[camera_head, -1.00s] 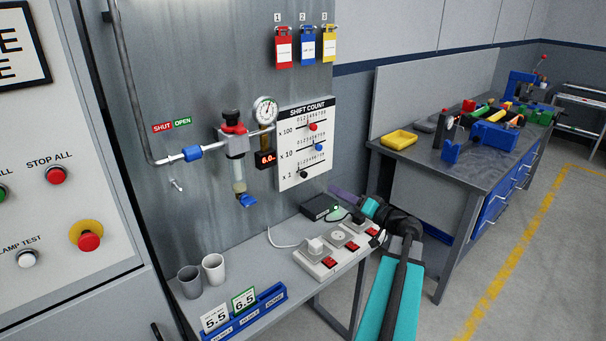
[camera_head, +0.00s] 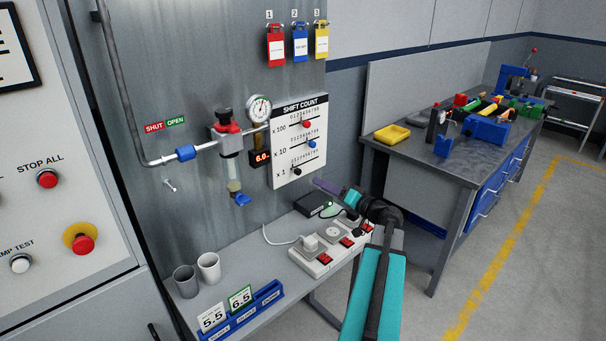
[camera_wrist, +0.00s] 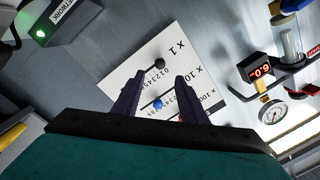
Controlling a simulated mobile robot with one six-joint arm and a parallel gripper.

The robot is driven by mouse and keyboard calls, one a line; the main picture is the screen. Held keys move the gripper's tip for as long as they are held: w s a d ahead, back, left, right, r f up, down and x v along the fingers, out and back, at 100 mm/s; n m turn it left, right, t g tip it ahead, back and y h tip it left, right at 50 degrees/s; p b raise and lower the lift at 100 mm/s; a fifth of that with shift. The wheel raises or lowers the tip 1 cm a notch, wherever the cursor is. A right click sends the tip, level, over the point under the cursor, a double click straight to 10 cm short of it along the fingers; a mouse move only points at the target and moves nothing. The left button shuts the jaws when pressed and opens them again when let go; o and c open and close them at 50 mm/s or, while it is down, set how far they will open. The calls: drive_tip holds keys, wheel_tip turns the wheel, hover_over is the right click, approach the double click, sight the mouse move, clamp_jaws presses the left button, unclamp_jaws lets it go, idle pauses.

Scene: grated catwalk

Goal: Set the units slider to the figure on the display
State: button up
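The white SHIFT COUNT board (camera_head: 282,178) hangs on the metal wall with three horizontal sliders. The units slider, marked x 1, has a black knob (camera_head: 296,171) toward the left of its row; its exact figure is too small to read. The small display (camera_head: 261,157) left of the board shows red digits that look like 6.0; it appears inverted in the wrist view (camera_wrist: 262,70). My gripper (camera_head: 322,184) is just right of and below the board. In the wrist view, its purple fingers (camera_wrist: 157,80) are apart and empty, with the black knob (camera_wrist: 160,63) beyond the gap between their tips.
The blue x 10 knob (camera_head: 312,144) and red x 100 knob (camera_head: 307,124) sit above the units row. Below are a network box (camera_head: 313,206) and a power strip (camera_head: 318,262). A gauge (camera_head: 258,108) and valve (camera_head: 226,128) stand left of the board.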

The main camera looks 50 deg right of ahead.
sight(300, 173)
drive_tip(key=w+p, duration=0.3)
drive_tip(key=w, duration=0.7)
drive_tip(key=shift+w+p, duration=0.35)
clamp_jaws()
